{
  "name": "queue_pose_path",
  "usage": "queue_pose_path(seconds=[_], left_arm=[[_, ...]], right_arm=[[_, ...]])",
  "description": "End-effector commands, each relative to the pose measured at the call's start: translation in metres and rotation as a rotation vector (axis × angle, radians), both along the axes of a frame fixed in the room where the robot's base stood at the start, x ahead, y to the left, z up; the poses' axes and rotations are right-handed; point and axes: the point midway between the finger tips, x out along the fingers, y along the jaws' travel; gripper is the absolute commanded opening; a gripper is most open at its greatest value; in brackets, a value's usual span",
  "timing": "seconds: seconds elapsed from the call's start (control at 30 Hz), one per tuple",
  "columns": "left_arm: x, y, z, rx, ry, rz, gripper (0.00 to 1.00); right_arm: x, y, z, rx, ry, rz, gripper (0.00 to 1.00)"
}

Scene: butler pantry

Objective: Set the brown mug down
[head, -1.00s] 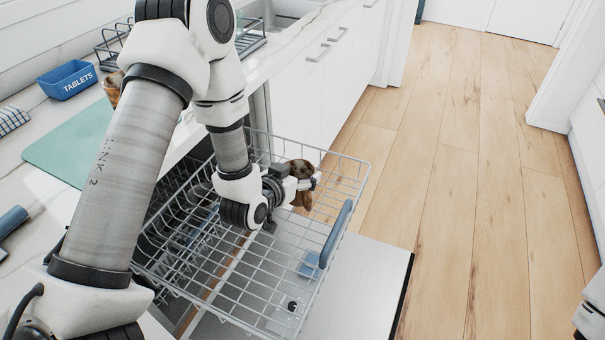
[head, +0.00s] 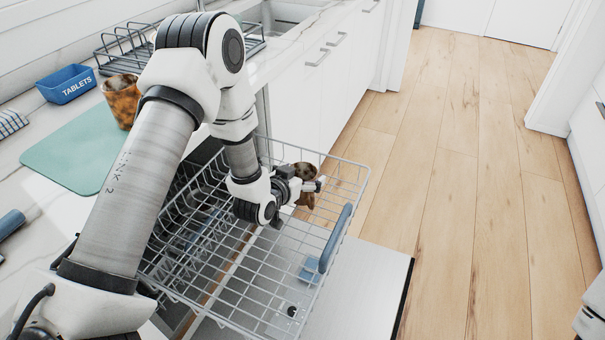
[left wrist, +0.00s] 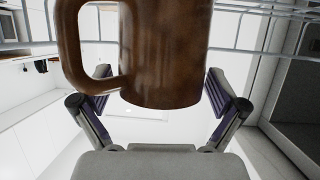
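The brown mug (head: 306,199) is at my left gripper (head: 311,186), over the far right corner of the wire dish rack (head: 262,309). The gripper partly covers it in the head view. In the left wrist view the mug (left wrist: 165,50) fills the top middle between the two fingers, its handle to the left and its rim cut off by the frame. The fingers sit close on both sides of it. I cannot tell whether its base touches the rack. My right gripper is out of view; only a piece of my right arm shows at the right edge.
The rack has a blue-grey handle (head: 336,238) and stands over an open dishwasher door (head: 362,290). On the counter are an amber patterned cup (head: 121,103), a green mat (head: 70,155), a blue TABLETS bin (head: 66,84) and a wire rack (head: 112,50). The wooden floor is clear.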

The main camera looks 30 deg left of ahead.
Motion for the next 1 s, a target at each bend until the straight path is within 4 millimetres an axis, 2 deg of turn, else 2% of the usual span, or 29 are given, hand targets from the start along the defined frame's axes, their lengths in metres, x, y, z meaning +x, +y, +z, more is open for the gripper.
queue_pose_path(seconds=[0.37,0.47,0.8,1.0], left_arm=[[-0.003,0.000,0.005,-0.001,0.001,0.000,1.00],[-0.018,0.001,0.011,-0.001,0.002,0.002,1.00],[-0.096,0.003,0.043,-0.004,0.002,0.004,1.00],[-0.112,0.003,0.049,0.000,0.000,0.000,1.00]], right_arm=[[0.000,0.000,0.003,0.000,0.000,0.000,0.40],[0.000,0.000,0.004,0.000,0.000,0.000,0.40],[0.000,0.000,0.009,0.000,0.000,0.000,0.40],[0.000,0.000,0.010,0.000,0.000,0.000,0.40]])
